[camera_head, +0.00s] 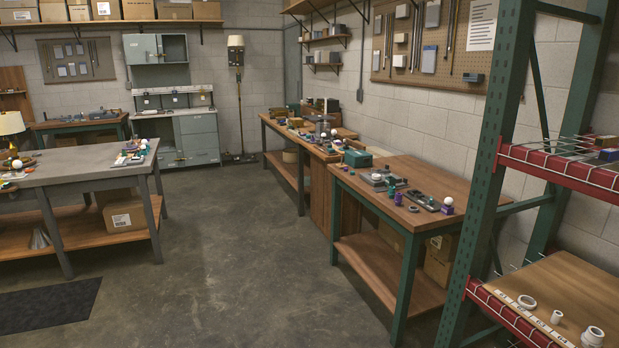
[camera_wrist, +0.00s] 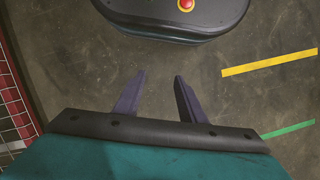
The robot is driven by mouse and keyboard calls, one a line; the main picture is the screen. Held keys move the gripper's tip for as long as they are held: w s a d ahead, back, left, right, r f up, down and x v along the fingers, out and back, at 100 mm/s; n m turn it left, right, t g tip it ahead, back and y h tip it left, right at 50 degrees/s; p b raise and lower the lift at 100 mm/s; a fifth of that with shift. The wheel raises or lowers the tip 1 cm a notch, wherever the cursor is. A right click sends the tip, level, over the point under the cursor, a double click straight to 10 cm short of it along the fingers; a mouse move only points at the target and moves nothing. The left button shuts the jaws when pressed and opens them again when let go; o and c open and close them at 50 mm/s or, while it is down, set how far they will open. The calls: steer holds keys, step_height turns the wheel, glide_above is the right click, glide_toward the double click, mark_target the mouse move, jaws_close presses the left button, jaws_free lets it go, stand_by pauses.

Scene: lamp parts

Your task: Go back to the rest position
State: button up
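My gripper (camera_wrist: 158,88) shows in the wrist view, pointing down over the concrete floor. Its two dark fingers stand apart with bare floor between them, so it is open and empty. My dark rounded base (camera_wrist: 185,18) with a red button lies at the top of the wrist view. My arm and gripper do not show in the head view.
A green-framed rack (camera_head: 479,170) with red wire-edged shelves stands close on the right; white rings lie on its lower board (camera_head: 565,285). A wooden workbench (camera_head: 440,182) with small parts stands behind it. A grey table (camera_head: 75,170) is at left. The middle floor (camera_head: 235,250) is clear.

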steer(key=s+f+g, duration=0.2)
steer(key=s+f, duration=0.3)
steer(key=s, duration=0.6)
steer(key=shift+f, duration=0.3)
stand_by(0.5)
